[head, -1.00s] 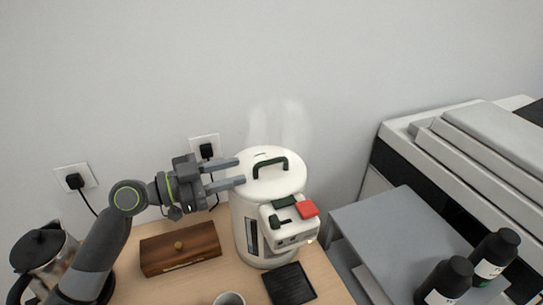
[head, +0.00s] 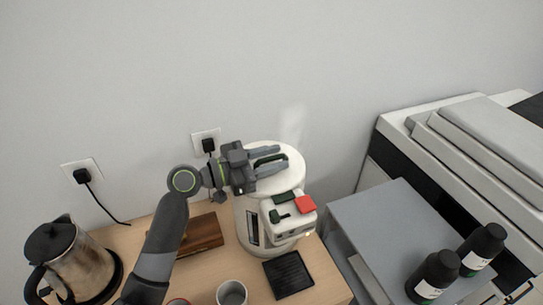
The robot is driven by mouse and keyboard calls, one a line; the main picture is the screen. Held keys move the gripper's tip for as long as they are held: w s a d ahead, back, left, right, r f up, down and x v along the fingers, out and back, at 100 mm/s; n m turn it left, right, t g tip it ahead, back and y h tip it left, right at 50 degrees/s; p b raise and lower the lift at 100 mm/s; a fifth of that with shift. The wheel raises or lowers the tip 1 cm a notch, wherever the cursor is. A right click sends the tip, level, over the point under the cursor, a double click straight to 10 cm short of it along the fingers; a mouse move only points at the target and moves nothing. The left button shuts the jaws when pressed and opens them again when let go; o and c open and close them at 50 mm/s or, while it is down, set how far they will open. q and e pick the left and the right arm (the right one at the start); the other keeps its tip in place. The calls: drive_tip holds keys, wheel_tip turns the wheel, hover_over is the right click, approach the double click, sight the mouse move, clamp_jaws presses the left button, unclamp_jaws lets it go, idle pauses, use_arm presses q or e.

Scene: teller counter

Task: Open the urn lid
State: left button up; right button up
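The white urn (head: 246,225) stands on the wooden counter with its white lid (head: 292,178) down. The lid's dark green handle (head: 268,159) is partly hidden by my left gripper (head: 284,158). That gripper reaches in from the left over the lid, its two grey fingers apart, one at the far side of the handle and one at the near side. I cannot tell whether they touch it. My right gripper is not in view.
A wooden box (head: 204,233) is partly behind my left arm. A steel kettle (head: 85,265) stands at left, a cup (head: 232,293) and black drip tray (head: 288,275) in front. A grey cabinet (head: 385,225) with black bottles (head: 482,247) is at right.

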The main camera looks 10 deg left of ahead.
use_arm(q)
drive_tip(key=shift+c, duration=0.2)
clamp_jaws()
drive_tip(key=shift+r, duration=0.15)
